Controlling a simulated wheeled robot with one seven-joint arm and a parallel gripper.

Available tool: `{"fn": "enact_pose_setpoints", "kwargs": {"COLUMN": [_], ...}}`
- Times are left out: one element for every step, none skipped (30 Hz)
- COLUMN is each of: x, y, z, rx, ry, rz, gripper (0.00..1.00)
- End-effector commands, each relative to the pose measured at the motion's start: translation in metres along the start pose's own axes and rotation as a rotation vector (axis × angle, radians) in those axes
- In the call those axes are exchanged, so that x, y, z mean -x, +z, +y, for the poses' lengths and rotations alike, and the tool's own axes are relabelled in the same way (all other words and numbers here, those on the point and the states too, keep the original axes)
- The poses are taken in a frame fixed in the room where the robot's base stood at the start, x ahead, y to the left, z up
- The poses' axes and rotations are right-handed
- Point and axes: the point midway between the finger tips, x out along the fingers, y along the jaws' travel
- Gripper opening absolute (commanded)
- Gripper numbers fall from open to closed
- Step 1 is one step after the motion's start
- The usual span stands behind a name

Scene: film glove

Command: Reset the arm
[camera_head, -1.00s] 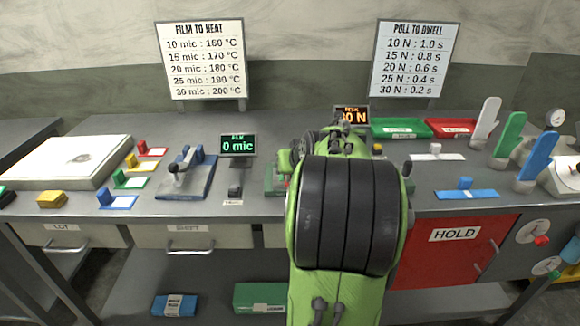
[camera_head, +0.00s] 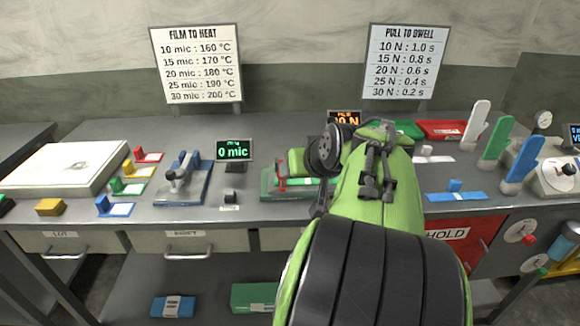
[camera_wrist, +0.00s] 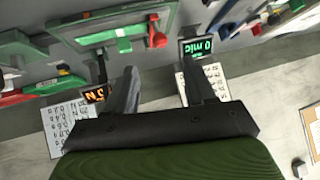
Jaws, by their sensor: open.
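My green and black arm fills the lower right middle of the head view, and its upper part covers part of the bench. My gripper (camera_wrist: 160,88) shows in the wrist view with its two dark fingers apart and nothing between them. The wrist picture is turned over, with the bench along its top and the wall below. Beyond the fingers are the green "0 mic" display (camera_wrist: 198,46) and the orange display (camera_wrist: 97,93). The gripper's fingers cannot be made out in the head view.
The bench (camera_head: 290,215) carries a blue device (camera_head: 182,180), a green device (camera_head: 282,182) partly behind my arm, and a white slab (camera_head: 65,167). Two wall signs (camera_head: 197,62) stand behind. A red HOLD door (camera_head: 462,252) is partly covered.

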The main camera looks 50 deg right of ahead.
Motion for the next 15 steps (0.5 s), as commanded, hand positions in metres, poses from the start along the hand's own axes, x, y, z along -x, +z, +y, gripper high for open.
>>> {"fn": "enact_pose_setpoints", "kwargs": {"x": [0.013,0.019,0.024,0.028,0.03,0.033,0.034,0.034,0.035,0.035,0.034,0.034,0.034,0.034,0.034], "y": [-0.002,-0.002,-0.002,-0.001,-0.001,0.0,0.0,0.0,0.001,0.001,0.001,0.001,0.001,0.001,0.001], "z": [-0.001,-0.001,-0.001,-0.001,-0.001,-0.001,0.0,0.0,0.0,0.0,0.0,0.0,0.0,0.0,0.0], "rx": [0.001,0.001,0.0,0.001,0.001,0.001,0.0,0.0,0.0,0.0,0.0,0.0,0.0,0.0,0.0], "ry": [0.0,-0.001,0.0,0.0,0.0,-0.001,-0.001,-0.001,-0.001,-0.001,-0.001,-0.001,-0.001,-0.001,-0.001], "rz": [0.003,0.002,0.001,0.001,0.0,-0.001,-0.002,-0.002,-0.002,-0.002,-0.002,-0.002,-0.002,-0.002,-0.002], "gripper": [0.54,0.54,0.54,0.54,0.54,0.54,0.54,0.54,0.54,0.54,0.54,0.54,0.54,0.54,0.54]}}
